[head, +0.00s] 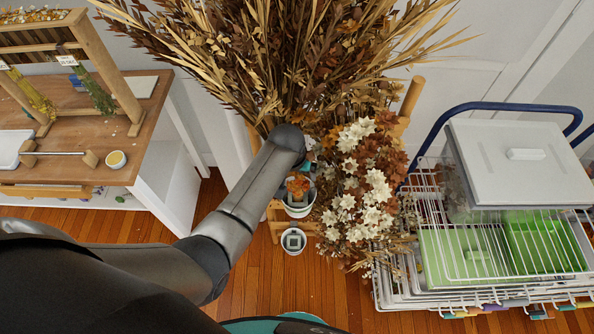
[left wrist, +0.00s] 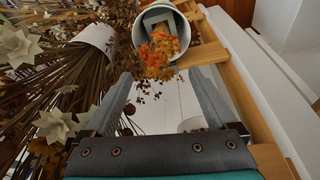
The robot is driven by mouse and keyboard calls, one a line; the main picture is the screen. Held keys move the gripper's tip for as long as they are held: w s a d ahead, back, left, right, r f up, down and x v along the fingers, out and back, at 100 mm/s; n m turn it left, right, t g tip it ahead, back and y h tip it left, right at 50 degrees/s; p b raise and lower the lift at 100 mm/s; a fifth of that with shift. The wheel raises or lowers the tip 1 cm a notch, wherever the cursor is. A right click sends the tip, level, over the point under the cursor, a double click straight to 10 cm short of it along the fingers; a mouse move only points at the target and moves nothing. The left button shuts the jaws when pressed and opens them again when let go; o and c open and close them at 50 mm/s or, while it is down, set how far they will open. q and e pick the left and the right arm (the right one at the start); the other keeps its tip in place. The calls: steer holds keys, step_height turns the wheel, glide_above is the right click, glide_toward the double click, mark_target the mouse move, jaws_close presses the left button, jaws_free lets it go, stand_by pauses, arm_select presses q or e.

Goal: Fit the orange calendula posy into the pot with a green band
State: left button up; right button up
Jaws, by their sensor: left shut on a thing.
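The orange calendula posy (head: 298,186) shows just beyond the end of my left arm. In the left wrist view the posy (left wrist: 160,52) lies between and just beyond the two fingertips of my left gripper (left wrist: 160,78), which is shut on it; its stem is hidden. A white pot (head: 299,211) stands right behind the posy in the head view. In the left wrist view the posy overlaps the mouth of a white pot (left wrist: 183,62) with a grey square insert. I cannot tell whether it is inside. A second pot (head: 293,250) stands below. No green band is clear. My right gripper is out of view.
Large dried foliage (head: 290,60) and cream flowers (head: 350,205) crowd the pots from behind and right. A wire cart (head: 410,285) stands at right, a wooden workbench (head: 150,135) at left. Wooden floor (head: 255,295) is bare below the pots.

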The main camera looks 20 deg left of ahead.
arm_select(q)
steer(key=o, duration=1.2)
steer(key=p+v, duration=0.3)
steer(key=v, duration=1.2)
steer(key=shift+r, duration=0.1)
